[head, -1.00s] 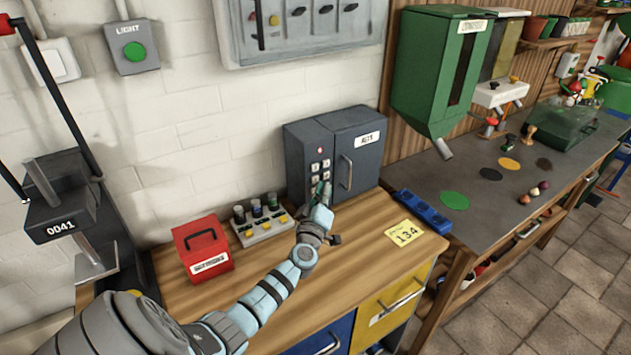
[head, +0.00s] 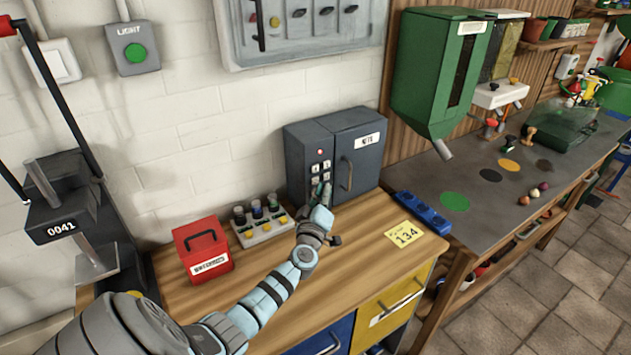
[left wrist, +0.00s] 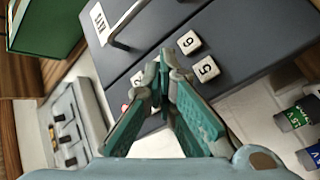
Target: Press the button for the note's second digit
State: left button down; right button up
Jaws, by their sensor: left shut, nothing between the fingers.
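The yellow note (head: 404,235) lies on the wooden bench top and reads 134. The dark grey safe (head: 356,133) stands against the wall, with white number buttons (head: 315,168) left of its door. My left gripper (head: 326,190) is shut and empty in front of the lower keypad, hiding some buttons. In the left wrist view its fingertips (left wrist: 164,62) are over the keypad. Buttons 6 (left wrist: 189,42) and 5 (left wrist: 206,69) show beside them. Another button (left wrist: 137,78) is partly hidden behind a finger, its digit unclear. I cannot tell whether the tips touch anything. My right gripper is out of view.
A red box (head: 202,250) and a grey rack (head: 262,230) holding several small bottles stand left of the safe. A blue tray (head: 422,211) lies right of it. The bench top around the note is clear.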

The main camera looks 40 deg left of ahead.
pick_arm(q)
jog(key=shift+w+a, duration=0.15)
jog(key=shift+a, duration=0.25)
jog(key=shift+w+a, duration=0.15)
jog(key=shift+a, duration=0.3)
dwell(0.8)
jog(key=shift+s+d+p, duration=0.3)
jog(key=shift+d+p, duration=0.1)
jog(key=shift+d, duration=0.45)
